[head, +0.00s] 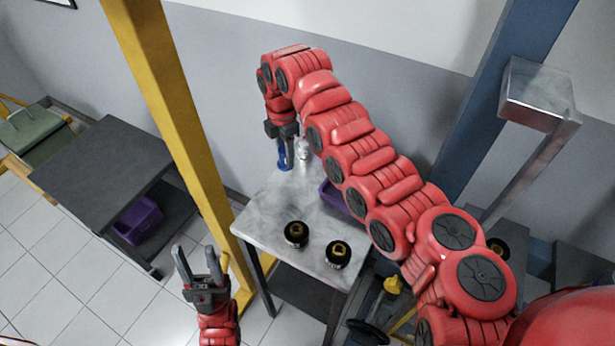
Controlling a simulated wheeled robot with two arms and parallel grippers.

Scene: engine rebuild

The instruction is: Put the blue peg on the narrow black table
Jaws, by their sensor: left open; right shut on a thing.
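The blue peg (285,159) is upright in my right gripper (284,138), which is shut on it at the back of a grey-topped table (268,217). I cannot tell whether the peg's lower end touches the tabletop. A black table (108,160) stands at the left, beyond the yellow post, and its visible top is bare. My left gripper (196,250) is open and empty, low in front of the grey-topped table's left side.
A silver cylinder (304,152) stands close beside the peg. Two black round parts (296,233) (338,254) sit near the table's front. A purple bin (138,219) is under the black table. A yellow post (165,110) rises between the tables. My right arm hides part of another purple bin (333,198).

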